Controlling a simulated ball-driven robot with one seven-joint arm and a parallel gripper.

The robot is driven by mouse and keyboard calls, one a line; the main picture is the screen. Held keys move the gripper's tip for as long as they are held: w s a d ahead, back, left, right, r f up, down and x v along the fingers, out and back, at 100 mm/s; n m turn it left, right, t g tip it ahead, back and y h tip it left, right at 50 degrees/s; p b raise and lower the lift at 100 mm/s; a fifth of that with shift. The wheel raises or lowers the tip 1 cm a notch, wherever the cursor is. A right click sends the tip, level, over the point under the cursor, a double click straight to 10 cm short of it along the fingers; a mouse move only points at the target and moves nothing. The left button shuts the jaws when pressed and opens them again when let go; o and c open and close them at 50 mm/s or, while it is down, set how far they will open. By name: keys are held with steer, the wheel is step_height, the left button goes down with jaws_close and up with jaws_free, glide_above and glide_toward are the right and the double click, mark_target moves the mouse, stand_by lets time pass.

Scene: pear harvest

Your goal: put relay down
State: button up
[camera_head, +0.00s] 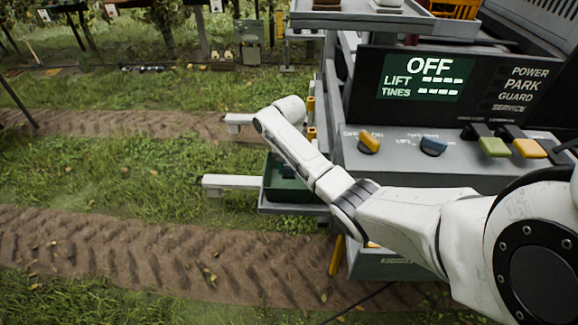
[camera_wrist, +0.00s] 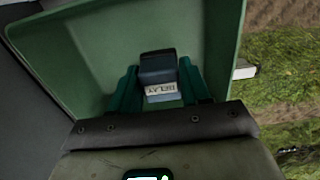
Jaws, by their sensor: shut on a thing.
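In the wrist view, the relay (camera_wrist: 158,68) is a dark blue-grey block with a pale label reading RELAY, upside down in the picture. My gripper (camera_wrist: 159,92) is shut on it, with a teal finger on each side. The relay is over the inside of a green tray (camera_wrist: 222,50); I cannot tell whether it touches the bottom. In the head view, the green tray (camera_head: 268,184) is on the left side of the grey machine, behind my forearm. My gripper and the relay cannot be made out clearly there.
Pale tines (camera_head: 232,183) stick out to the left. Grass and a rutted dirt track lie left.

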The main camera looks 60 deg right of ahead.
mark_target(289, 166)
steer(key=shift+f, duration=0.6)
steer(key=o, duration=1.1)
steer(key=shift+c, duration=0.2)
steer(key=shift+r, duration=0.1)
step_height(289, 166, up, 13)
steer(key=shift+p, duration=0.45)
